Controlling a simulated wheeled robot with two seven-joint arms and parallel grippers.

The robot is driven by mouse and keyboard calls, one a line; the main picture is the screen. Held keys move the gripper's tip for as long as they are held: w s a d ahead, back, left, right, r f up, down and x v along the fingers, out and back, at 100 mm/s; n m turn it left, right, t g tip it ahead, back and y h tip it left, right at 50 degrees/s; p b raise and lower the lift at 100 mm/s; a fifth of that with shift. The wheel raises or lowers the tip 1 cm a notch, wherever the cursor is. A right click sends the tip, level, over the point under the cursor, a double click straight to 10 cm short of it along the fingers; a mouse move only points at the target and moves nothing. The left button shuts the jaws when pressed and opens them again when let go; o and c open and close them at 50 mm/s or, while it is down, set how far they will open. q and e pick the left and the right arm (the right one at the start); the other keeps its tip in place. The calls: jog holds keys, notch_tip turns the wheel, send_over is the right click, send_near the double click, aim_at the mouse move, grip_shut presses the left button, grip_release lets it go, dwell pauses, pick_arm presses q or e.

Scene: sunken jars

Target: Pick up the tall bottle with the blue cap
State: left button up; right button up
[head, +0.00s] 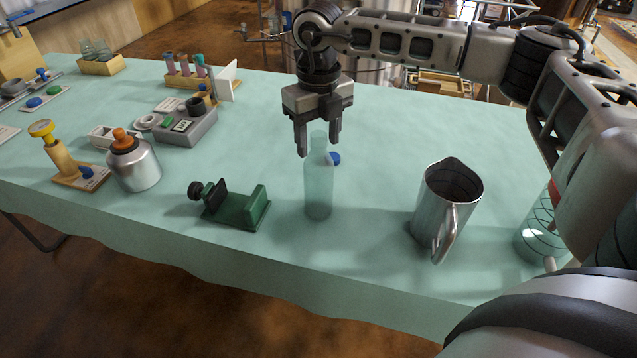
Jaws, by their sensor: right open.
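A tall, clear greenish bottle (319,190) stands upright on the table, right of the green clamp. A small round blue piece (335,158) shows at the right of its shoulder; I cannot tell whether it is fixed to the bottle or lies behind it. My right gripper (318,149) points down with its fingers apart, one on each side of the bottle's neck in the picture. I cannot tell whether either finger touches the glass. My left gripper is not in view.
A metal pitcher (432,215) stands to the right, a clear ribbed jar (533,240) beyond it near my right arm. A green clamp (238,206) and a silver bottle with orange cap (134,166) stand left. The mint-covered table (385,150) is clear behind the pitcher.

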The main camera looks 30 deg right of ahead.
grip_shut()
jog(key=shift+r, duration=0.1)
